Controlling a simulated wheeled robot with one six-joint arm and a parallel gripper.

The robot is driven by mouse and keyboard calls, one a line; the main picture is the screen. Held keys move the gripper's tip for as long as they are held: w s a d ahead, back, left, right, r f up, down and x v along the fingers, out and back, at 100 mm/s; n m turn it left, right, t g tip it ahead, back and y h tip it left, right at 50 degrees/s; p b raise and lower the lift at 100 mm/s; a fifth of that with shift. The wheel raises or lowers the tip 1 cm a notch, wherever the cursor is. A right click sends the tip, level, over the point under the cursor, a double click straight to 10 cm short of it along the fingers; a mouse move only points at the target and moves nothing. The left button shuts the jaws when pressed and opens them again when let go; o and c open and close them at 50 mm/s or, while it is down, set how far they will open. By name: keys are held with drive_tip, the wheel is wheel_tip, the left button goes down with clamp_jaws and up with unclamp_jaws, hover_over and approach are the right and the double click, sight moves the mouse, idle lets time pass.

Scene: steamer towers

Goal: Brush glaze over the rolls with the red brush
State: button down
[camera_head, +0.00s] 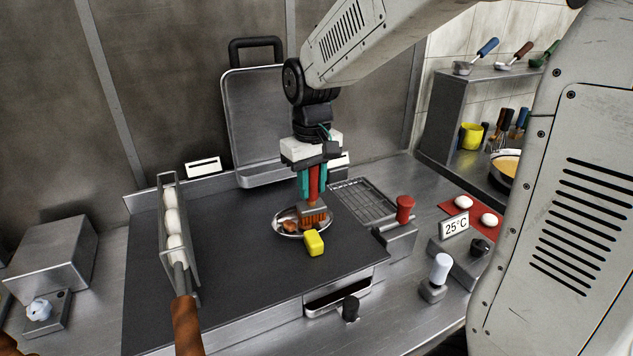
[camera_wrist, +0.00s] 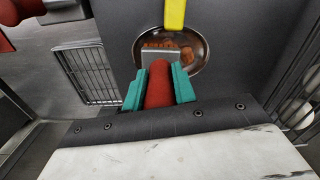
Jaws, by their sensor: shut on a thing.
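My gripper (camera_head: 312,188) has teal fingers shut on the red handle of the brush (camera_wrist: 158,88). The brush points down, with its metal ferrule and brown-orange bristles (camera_head: 313,217) over an oval metal dish (camera_head: 277,226). The dish holds brown pieces; I cannot tell whether the bristles touch them. In the wrist view the dish (camera_wrist: 203,50) lies just beyond the fingers. Several white rolls (camera_head: 173,222) sit in a narrow wire rack (camera_head: 193,262) at the left of the dark griddle. Two more white rolls (camera_head: 463,202) lie on a red mat (camera_head: 449,209) at the right.
A wire grate (camera_head: 364,199) lies right of the dish. A red-knobbed lever (camera_head: 404,209) and white-knobbed lever (camera_head: 440,268) stand on the right. The dark griddle (camera_head: 240,300) is clear in front.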

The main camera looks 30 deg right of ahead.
drive_tip(key=shift+a+f, duration=0.1)
drive_tip(key=shift+a, duration=0.8)
drive_tip(key=shift+a, duration=0.1)
drive_tip(key=shift+w+a, duration=0.2)
drive_tip(key=shift+a, duration=1.25)
drive_tip(key=shift+d, duration=0.1)
drive_tip(key=shift+s+d, duration=0.15)
drive_tip(key=shift+d, duration=1.3)
drive_tip(key=shift+d, duration=0.1)
drive_tip(key=shift+s+d, duration=0.15)
drive_tip(key=shift+d, duration=1.25)
